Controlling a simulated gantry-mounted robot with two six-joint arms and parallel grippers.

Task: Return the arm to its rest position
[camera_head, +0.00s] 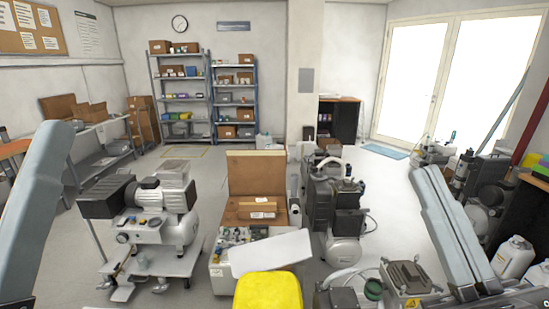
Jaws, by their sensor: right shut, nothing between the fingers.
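My right arm (450,230) comes in at the lower right, folded, its grey-blue links running down to the bottom edge. My right gripper (468,293) is low there, small and partly hidden, near a grey boxy part on the floor side. It is shut and holds nothing. My left arm (38,205) shows as a grey-blue link at the left edge. My left gripper is outside the picture.
A compressor on a white stand (150,265) is at left. Clear floor (390,190) lies beyond.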

